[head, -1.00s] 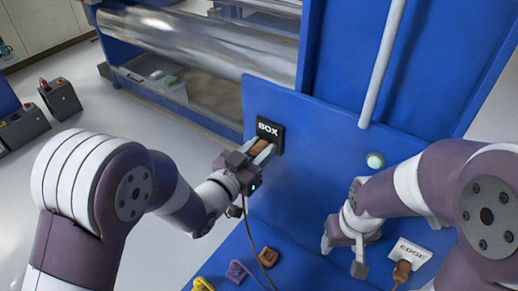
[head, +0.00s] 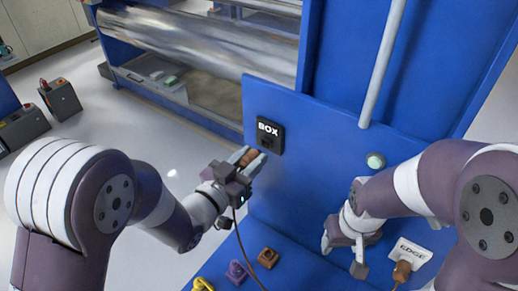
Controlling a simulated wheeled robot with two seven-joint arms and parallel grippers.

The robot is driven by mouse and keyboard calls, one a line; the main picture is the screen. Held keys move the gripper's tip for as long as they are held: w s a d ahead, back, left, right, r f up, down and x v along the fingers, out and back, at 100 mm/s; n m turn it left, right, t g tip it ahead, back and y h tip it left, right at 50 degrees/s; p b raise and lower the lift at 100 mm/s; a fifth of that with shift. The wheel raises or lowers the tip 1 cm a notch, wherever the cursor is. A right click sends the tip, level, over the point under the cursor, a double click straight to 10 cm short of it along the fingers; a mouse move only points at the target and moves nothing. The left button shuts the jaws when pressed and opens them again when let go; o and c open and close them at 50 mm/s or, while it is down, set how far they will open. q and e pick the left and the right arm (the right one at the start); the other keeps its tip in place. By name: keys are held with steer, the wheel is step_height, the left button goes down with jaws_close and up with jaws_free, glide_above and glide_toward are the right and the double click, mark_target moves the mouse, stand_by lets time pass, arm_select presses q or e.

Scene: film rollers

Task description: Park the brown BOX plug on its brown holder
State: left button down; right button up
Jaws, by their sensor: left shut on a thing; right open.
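My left gripper (head: 244,159) is shut on the brown plug (head: 249,157), whose brown body shows between the fingers. It holds the plug in the air, just below and left of the black BOX socket (head: 269,135) on the blue panel, apart from it. A brown cable (head: 238,238) hangs down from the plug. The brown holder (head: 268,258) sits empty on the blue ledge below. My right gripper (head: 341,254) is open and empty in front of the panel, left of the white EDGE socket.
A purple holder (head: 237,272) and a yellow holder (head: 203,285) sit left of the brown one. The white EDGE socket (head: 411,252) has a brown plug (head: 401,271) in it. A pale round button (head: 376,160) is on the panel. The ledge between the brown holder and my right gripper is clear.

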arm_select(q)
steer(key=shift+v, duration=1.3)
steer(key=shift+w+f, duration=0.1)
